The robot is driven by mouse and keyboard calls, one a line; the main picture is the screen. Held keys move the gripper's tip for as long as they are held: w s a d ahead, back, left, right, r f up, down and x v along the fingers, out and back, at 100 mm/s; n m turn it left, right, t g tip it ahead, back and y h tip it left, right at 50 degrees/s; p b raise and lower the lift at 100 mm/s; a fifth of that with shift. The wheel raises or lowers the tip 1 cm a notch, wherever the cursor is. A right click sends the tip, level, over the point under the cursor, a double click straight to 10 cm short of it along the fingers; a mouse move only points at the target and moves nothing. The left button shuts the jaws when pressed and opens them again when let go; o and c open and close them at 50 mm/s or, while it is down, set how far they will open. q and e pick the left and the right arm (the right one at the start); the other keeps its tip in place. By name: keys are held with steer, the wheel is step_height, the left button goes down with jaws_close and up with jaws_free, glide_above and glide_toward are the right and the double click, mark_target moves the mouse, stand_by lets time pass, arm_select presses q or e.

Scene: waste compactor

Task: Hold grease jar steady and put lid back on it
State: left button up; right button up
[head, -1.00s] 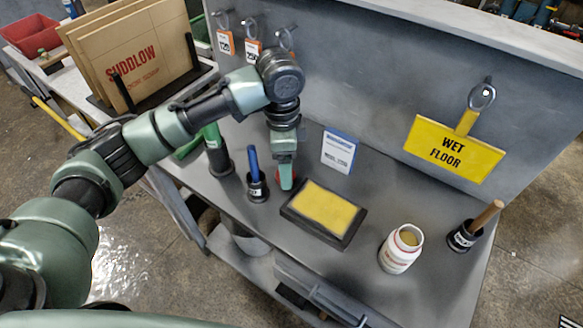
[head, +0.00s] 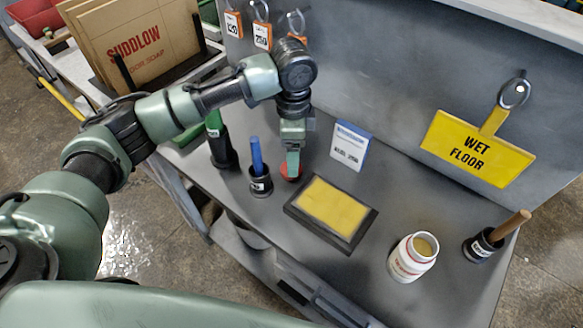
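The grease jar (head: 408,262) is a white jar with red print, standing on the grey bench at the right. Its top is open and yellowish grease shows inside. A small red round piece that looks like the lid (head: 296,174) lies on the bench, left of the jar and behind the yellow pad. My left gripper (head: 292,172) points down right at the red lid and hides part of it. Its fingers are seen edge-on, so I cannot tell whether they are open or shut on it. My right gripper is not in view.
A black-framed yellow pad (head: 331,205) lies between lid and jar. A blue-handled tool in a black cup (head: 260,184) stands left of the gripper. A wooden-handled one (head: 481,246) stands right of the jar. A small sign card (head: 351,145) and yellow sign (head: 478,149) are behind.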

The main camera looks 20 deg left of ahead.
mark_target(284, 168)
arm_select(q)
steer(key=shift+s+f+p, duration=0.1)
steer(key=shift+f+p, duration=0.5)
steer(key=shift+f, duration=2)
steer(key=c, duration=1.4)
